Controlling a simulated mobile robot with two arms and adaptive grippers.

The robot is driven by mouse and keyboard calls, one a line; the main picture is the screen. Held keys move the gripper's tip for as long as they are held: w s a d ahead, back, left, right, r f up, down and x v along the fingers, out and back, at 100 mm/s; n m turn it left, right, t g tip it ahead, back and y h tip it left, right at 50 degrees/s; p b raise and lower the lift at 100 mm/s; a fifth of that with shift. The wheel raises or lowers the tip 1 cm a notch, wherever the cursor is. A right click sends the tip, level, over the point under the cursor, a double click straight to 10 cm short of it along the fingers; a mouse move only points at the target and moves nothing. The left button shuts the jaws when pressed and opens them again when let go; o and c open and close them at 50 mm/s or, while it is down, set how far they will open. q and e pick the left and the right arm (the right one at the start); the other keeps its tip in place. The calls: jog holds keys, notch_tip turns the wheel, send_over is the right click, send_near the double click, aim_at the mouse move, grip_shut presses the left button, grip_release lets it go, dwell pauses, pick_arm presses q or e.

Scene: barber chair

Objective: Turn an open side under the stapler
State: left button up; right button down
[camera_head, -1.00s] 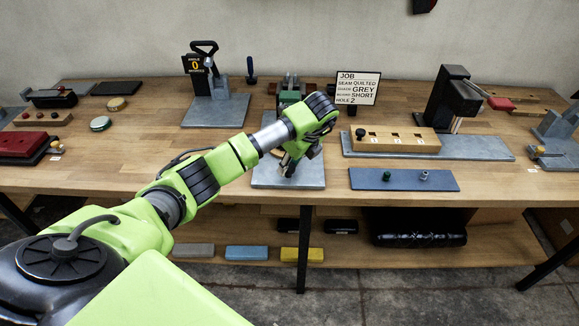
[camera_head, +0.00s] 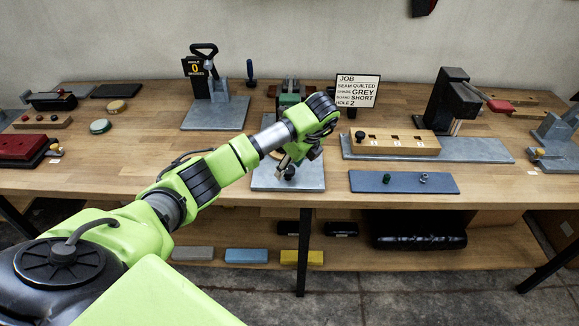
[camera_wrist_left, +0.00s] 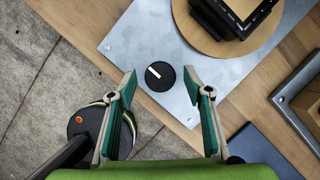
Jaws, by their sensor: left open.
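A metal baseplate (camera_head: 265,178) lies at the front middle of the bench, under my left gripper. In the left wrist view a round black knob (camera_wrist_left: 160,76) with a white line sits near the plate's corner. Behind it a round wooden turntable (camera_wrist_left: 205,42) carries a black frame-like part (camera_wrist_left: 236,14), cut off by the picture's top. My left gripper (camera_head: 286,163) is open and empty, its fingertips (camera_wrist_left: 160,84) on either side of the knob. In the head view, my arm hides most of the green and dark machine (camera_head: 289,92) behind. I cannot tell which part is the stapler. My right gripper is not in view.
Right of the plate lie a blue mat (camera_head: 360,184) with small parts and a wooden block with holes (camera_head: 395,141). A black press with a red handle (camera_head: 452,100) stands behind. A job sign (camera_head: 358,90) and lever tool (camera_head: 216,88) stand at the back.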

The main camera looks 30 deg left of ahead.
pick_arm(q)
jog(key=v, duration=1.1)
jog(key=shift+r, duration=0.25)
jog(key=shift+d, duration=0.1)
